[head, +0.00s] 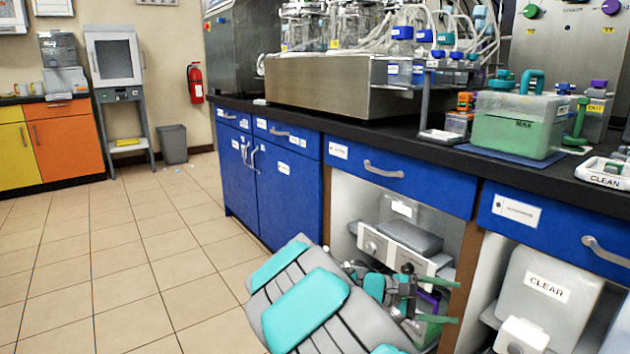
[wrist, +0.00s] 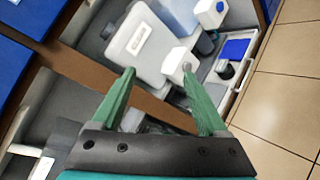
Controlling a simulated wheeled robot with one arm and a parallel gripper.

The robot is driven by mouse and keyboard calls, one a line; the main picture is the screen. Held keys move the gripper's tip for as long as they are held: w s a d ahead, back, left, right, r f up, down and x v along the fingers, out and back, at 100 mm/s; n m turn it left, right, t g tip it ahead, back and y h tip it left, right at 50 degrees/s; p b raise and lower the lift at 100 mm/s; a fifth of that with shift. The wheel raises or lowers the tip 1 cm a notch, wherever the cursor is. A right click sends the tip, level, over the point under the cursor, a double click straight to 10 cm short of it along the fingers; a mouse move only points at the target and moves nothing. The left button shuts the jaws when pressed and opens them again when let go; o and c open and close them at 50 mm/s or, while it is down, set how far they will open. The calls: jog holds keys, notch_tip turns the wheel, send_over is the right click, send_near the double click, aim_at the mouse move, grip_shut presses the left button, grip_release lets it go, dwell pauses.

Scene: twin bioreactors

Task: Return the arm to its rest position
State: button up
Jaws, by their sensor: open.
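My gripper (head: 447,331) shows in the head view at the lower middle, low in front of the open bay under the bench. My grey and teal arm reaches to it from the bottom of the view. In the wrist view my gripper (wrist: 158,72) has its two green fingers spread apart with nothing held between them. Beyond the fingertips is a pale grey jug (wrist: 148,38) with a label; in the head view the jug (head: 533,290) reads CLEAR and stands in the right bay.
The blue-fronted bench (head: 400,175) with a black top runs along the right. A brown divider (head: 466,270) separates the two open bays. A grey device (head: 395,247) sits in the left bay, close to my arm. The tiled floor (head: 110,250) to the left is clear.

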jog(key=s+d+r+m+g+y+p, duration=0.1)
jog(key=s+m+g+y, duration=0.2)
jog(key=s, duration=0.7)
jog(key=s+d+r+m+g+y+p, duration=0.1)
jog(key=s+r+m+y+p, duration=0.2)
jog(key=s, duration=0.7)
jog(key=s+a+f+m+t+y+p, duration=0.1)
jog(key=s+a+m+y, duration=0.1)
jog(key=s+a+y, duration=0.7)
jog(key=s+a, duration=0.5)
jog(key=shift+s+a+f+p, duration=0.25)
jog(key=shift+s+a+p, duration=0.1)
